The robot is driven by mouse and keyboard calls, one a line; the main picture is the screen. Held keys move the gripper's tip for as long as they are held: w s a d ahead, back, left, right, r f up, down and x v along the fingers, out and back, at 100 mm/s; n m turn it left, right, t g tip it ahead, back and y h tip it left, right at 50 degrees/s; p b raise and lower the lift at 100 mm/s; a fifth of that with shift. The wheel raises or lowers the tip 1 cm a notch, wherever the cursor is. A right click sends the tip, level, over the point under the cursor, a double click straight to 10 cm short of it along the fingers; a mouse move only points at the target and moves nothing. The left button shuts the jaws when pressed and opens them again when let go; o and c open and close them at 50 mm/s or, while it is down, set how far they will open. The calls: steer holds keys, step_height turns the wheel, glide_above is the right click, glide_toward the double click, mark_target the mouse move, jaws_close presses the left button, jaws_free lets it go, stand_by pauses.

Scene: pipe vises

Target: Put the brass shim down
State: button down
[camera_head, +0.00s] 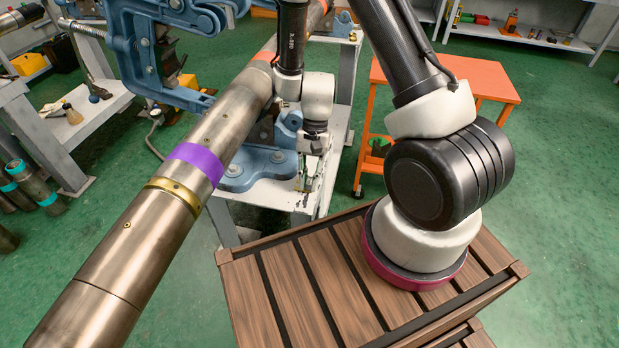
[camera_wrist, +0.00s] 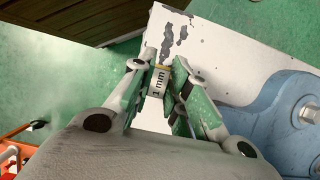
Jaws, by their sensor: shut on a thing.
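My gripper (camera_head: 306,186) points down over the white, chipped bench (camera_head: 336,130), right of the blue vise base (camera_head: 258,168). In the wrist view, the fingers of my gripper (camera_wrist: 168,78) are shut on the brass shim (camera_wrist: 157,82), a small piece with a pale face marked "1 mm" and a thin brass-coloured edge. The fingers cover part of it. The white bench (camera_wrist: 228,55) lies beyond the fingertips. I cannot tell whether the shim touches the bench. In the head view the shim is too small to make out clearly.
A long steel pipe (camera_head: 150,235) with a purple band and a brass ring runs diagonally left of my gripper, through the blue vise (camera_head: 150,50). The vise base (camera_wrist: 290,115) is close on the right in the wrist view. An orange cart (camera_head: 440,75) stands behind.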

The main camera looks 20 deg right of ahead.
steer(key=shift+f, duration=0.1)
steer(key=c, duration=1.4)
jaws_free()
steer(key=shift+o, duration=0.2)
steer(key=w+d+r+n+t, duration=0.1)
steer(key=d+r, duration=0.2)
steer(key=r, duration=0.7)
steer(key=w+d+r+n+t, duration=0.1)
steer(key=w+d+r, duration=0.1)
steer(key=r, duration=0.9)
steer(key=s+d+r+n+t+h, duration=0.1)
steer(key=s+d+r+n+t, duration=0.1)
steer(key=s+r, duration=0.5)
steer(key=s+d+r+n+t+h, duration=0.1)
steer(key=s+d+r+n+t, duration=0.2)
steer(key=s+d+r, duration=0.3)
step_height(320, 180, up, 4)
steer(key=shift+s+r+t+h, duration=0.1)
steer(key=shift+s+t+h, duration=0.3)
steer(key=shift+s, duration=0.55)
steer(key=shift+d, duration=0.1)
